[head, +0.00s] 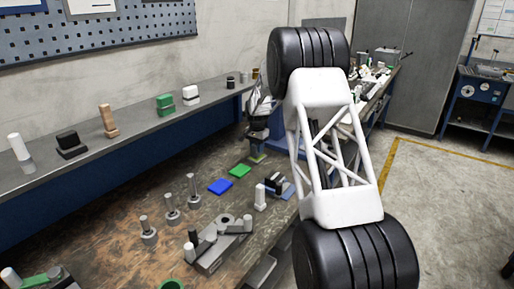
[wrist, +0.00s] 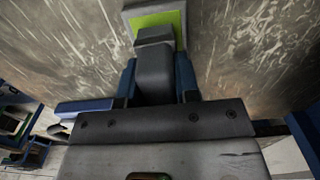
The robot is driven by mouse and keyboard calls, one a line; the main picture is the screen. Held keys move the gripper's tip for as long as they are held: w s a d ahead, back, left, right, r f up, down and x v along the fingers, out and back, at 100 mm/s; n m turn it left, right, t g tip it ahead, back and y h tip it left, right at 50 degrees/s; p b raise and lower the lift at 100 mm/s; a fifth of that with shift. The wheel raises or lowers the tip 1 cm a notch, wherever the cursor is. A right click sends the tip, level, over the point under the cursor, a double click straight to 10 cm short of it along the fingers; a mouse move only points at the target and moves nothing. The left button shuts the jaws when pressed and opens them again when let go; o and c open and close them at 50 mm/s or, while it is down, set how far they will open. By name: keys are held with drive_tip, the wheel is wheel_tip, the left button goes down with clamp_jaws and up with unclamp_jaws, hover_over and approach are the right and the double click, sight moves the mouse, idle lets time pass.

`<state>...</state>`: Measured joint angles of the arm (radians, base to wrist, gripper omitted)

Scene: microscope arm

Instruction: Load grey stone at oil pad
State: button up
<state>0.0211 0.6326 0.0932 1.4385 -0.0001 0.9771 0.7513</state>
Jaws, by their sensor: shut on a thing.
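My gripper (wrist: 157,82) is shut on a dark grey stepped block, the grey stone (wrist: 154,72), held between its two blue fingers in the wrist view. The stone's far end (wrist: 153,37) overlaps the near edge of a yellow-green pad (wrist: 158,20) with a grey border. I cannot tell whether they touch. In the head view the yellow-green pad (head: 257,157) lies on the bench, just below the blue part of my gripper (head: 260,137). My white arm link hides much of the gripper there, and I cannot make out the stone clearly.
A blue pad (head: 220,186) and a green pad (head: 239,170) lie nearby on the brown bench (head: 110,220). A white-topped piece (head: 260,197) and black blocks (head: 274,181) stand close on the right. Several metal posts and a grey fixture (head: 222,245) stand nearer. A shelf (head: 85,150) holds coloured stepped blocks.

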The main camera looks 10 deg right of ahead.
drive_tip(key=shift+f, duration=0.55)
idle(1.8)
drive_tip(key=shift+r, duration=0.1)
drive_tip(key=shift+r, duration=3.55)
drive_tip(key=shift+s+a+r+n, duration=0.1)
drive_tip(key=shift+s+r+n, duration=0.2)
drive_tip(key=shift+s+r, duration=0.25)
drive_tip(key=s+a+r+n, duration=0.1)
drive_tip(key=s+r+n, duration=0.3)
drive_tip(key=s, duration=0.3)
drive_tip(key=s+a+r+n, duration=0.1)
drive_tip(key=s+r+n, duration=0.3)
drive_tip(key=s, duration=0.3)
drive_tip(key=shift+r, duration=0.1)
